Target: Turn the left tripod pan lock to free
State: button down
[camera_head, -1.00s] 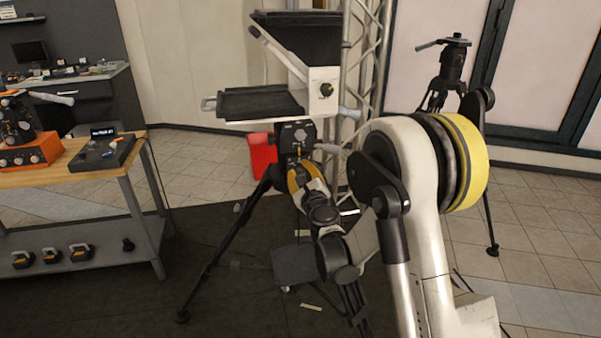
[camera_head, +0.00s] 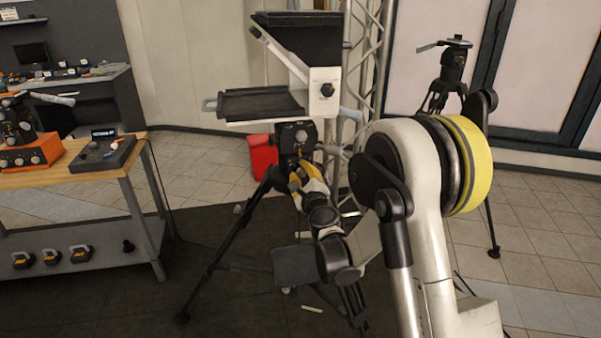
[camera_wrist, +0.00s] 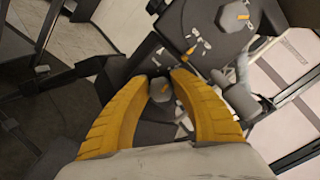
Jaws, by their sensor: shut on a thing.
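The left tripod (camera_head: 222,236) stands in the middle of the head view with its black head (camera_head: 294,135) under a teleprompter. My gripper (camera_head: 296,172) reaches the tripod just below that head. In the wrist view, my gripper's yellow fingers (camera_wrist: 162,86) close around a small grey faceted knob, which looks like the pan lock (camera_wrist: 160,90). The fingers hide the knob from the head view. A larger grey knob (camera_wrist: 233,17) sits on the head's dark side plate, apart from the fingers. White marks and a small orange pointer (camera_wrist: 189,48) show near the knobs. The lock's setting cannot be read.
The teleprompter (camera_head: 325,92) overhangs my gripper, and a truss (camera_head: 366,65) stands close behind it. A second tripod (camera_head: 453,66) is at the back right. A wooden-topped bench (camera_head: 60,165) is at the left. A red bin (camera_head: 262,157) stands behind the left tripod.

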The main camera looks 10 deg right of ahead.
jog(key=c, duration=1.1)
grip_release()
